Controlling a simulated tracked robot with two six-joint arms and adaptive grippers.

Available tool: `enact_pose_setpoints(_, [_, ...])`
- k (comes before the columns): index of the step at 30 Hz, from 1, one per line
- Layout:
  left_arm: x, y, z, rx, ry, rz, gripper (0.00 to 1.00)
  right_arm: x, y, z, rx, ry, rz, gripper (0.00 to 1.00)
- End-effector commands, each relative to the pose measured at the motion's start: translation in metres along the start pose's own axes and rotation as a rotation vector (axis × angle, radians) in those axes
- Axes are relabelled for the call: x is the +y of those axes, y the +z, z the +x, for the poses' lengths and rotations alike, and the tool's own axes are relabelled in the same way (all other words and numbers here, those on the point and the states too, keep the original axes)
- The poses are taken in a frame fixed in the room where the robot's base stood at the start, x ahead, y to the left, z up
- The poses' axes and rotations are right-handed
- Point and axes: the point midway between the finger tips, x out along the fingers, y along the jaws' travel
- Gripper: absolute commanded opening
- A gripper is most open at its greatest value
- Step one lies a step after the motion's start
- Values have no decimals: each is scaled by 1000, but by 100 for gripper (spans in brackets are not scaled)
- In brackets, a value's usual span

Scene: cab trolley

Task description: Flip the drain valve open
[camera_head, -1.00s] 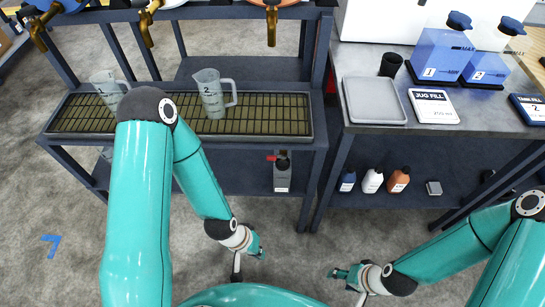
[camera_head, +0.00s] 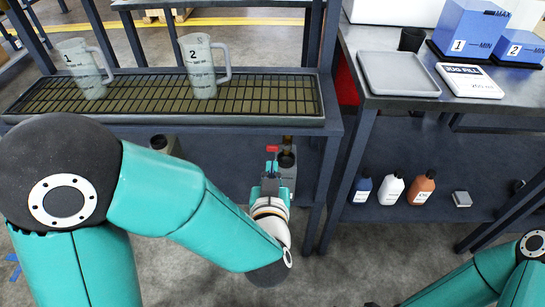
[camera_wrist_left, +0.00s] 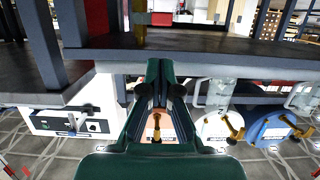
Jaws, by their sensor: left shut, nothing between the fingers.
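The drain valve (camera_head: 272,149) shows in the head view as a small red handle beside a short brownish pipe, under the front of the drip tray (camera_head: 200,121). A dark-mouthed grey container (camera_head: 287,160) stands below the pipe. My left gripper (camera_head: 270,178) is shut and empty, pointing away from me just below the red handle and in front of the container. I cannot tell whether they touch. In the left wrist view the shut left fingers (camera_wrist_left: 158,85) fill the middle.
Two measuring jugs, 1 (camera_head: 85,70) and 2 (camera_head: 203,68), stand on the tray's grid. A rack leg (camera_head: 321,190) is close right of the left gripper. Several small bottles (camera_head: 391,188) stand on the lower shelf at right. Open floor lies in front.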

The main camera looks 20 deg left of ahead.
Motion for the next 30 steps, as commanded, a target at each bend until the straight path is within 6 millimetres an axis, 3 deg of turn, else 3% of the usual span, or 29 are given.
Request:
enact_pose_setpoints(11, [0,-2,1,-1,-1,1,0,-1,0,-4,1,0,0,97])
enact_pose_setpoints(20, [0,-8,13,-3,-7,8,0,-12,0,-33,0,0,0,97])
enact_pose_setpoints(25, [-1,-6,24,-7,-2,3,0,-21,0,-58,0,0,0,97])
enact_pose_setpoints(30, [-1,0,62,-1,-4,-4,0,-18,0,-49,0,0,0,97])
